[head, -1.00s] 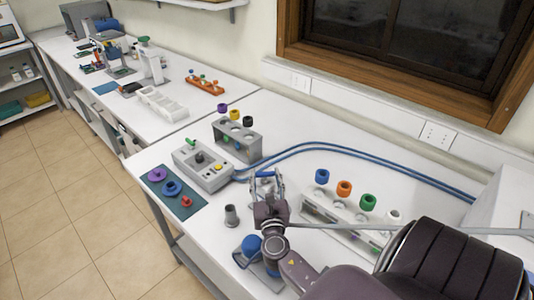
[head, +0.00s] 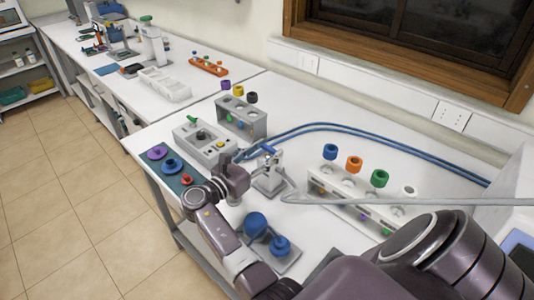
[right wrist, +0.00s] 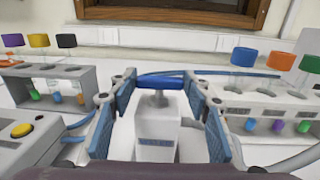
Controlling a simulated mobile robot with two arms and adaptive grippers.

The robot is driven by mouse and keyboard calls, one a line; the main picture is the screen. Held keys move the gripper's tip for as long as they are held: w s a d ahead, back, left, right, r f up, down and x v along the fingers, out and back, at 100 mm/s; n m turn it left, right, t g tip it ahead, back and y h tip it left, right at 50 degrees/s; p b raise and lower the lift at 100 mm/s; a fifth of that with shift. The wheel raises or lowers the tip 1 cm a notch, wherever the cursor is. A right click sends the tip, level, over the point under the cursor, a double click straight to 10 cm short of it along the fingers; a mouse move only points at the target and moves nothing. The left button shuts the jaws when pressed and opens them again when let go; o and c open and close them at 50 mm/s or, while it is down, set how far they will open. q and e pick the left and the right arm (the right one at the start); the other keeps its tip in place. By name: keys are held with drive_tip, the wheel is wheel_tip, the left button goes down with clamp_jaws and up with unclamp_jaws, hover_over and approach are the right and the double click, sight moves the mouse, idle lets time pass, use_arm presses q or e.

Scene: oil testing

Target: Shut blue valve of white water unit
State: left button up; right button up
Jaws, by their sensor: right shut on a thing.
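The white water unit (head: 270,181) stands on the table past my right forearm, with its blue valve (head: 268,149) on top. In the right wrist view the white unit (right wrist: 157,128) is in the middle, and the blue valve handle (right wrist: 160,81) lies crosswise on its top stem. My right gripper (head: 254,167) is at the unit. In the right wrist view its blue-padded fingers (right wrist: 160,92) stand on both sides, shut on the blue valve; the exact contact is hard to see. My left gripper is out of view.
A grey control box (head: 205,145) and a rack with coloured caps (head: 240,120) stand to the left. A longer tube rack (head: 345,195) stands to the right. Blue hoses (head: 330,127) run behind. Blue knobs on a plate (head: 275,258) sit in front.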

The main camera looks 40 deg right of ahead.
drive_tip(key=shift+m+g+b, duration=0.3)
drive_tip(key=shift+m+g, duration=0.1)
drive_tip(key=shift+g, duration=0.3)
drive_tip(key=o, duration=1.2)
drive_tip(key=shift+c, duration=0.2)
drive_tip(key=shift+r, duration=0.1)
wheel_tip(320, 180, up, 10)
drive_tip(key=shift+f, duration=0.2)
